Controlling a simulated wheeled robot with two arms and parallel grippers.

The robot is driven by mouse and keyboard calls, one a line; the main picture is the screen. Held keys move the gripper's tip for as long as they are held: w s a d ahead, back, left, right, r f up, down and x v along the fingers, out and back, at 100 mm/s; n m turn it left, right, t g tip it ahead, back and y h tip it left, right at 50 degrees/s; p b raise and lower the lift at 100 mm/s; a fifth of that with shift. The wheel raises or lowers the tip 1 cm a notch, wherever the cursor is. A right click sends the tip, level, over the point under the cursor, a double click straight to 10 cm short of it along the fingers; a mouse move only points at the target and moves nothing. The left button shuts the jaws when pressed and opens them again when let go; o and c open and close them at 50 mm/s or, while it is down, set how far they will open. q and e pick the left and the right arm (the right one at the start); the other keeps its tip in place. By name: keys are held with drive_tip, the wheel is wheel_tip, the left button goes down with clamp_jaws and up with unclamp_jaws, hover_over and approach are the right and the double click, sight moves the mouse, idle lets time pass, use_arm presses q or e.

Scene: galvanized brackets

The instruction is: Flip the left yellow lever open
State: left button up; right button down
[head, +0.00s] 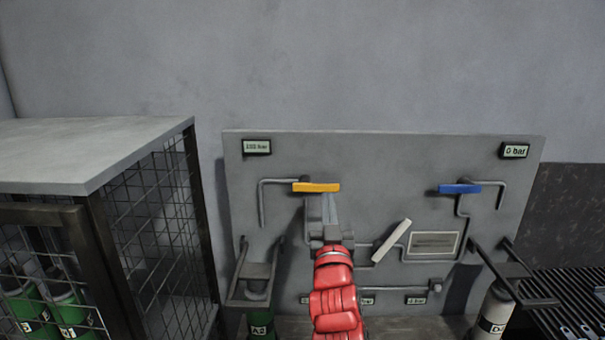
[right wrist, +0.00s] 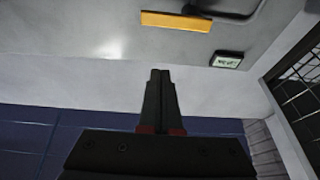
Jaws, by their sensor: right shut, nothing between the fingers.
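The yellow lever (head: 316,187) lies level on the upper left of the grey panel, at the end of a bent pipe. It also shows at the top of the right wrist view (right wrist: 177,21). My right gripper (head: 329,197) is shut and empty, with its fingertips just below the yellow lever in the head view. In the right wrist view its closed fingers (right wrist: 160,75) point up toward the panel, apart from the lever in the picture. Whether the tips touch the lever cannot be told. My left gripper is not in view.
The panel (head: 390,150) also carries a blue lever (head: 460,189), a tilted white lever (head: 391,240), pipes and small displays. A wire cage (head: 150,220) with green cylinders stands at the left. A grey cylinder (head: 492,315) and a dark slatted surface (head: 570,290) are at the lower right.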

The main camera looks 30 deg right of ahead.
drive_tip(key=shift+d+r+m+g, duration=0.3)
drive_tip(key=shift+g, duration=0.1)
drive_tip(key=shift+s, duration=0.1)
wheel_tip(320, 180, up, 4)
drive_tip(key=p, duration=0.5)
hover_over(328, 186)
drive_tip(key=s+a, duration=0.1)
drive_tip(key=s, duration=0.1)
wheel_tip(328, 186, down, 4)
drive_tip(key=shift+w+f+p, duration=0.15)
drive_tip(key=shift+f+p, duration=0.1)
drive_tip(key=shift+p, duration=0.65)
drive_tip(key=shift+f, duration=0.1)
drive_tip(key=shift+w, duration=0.1)
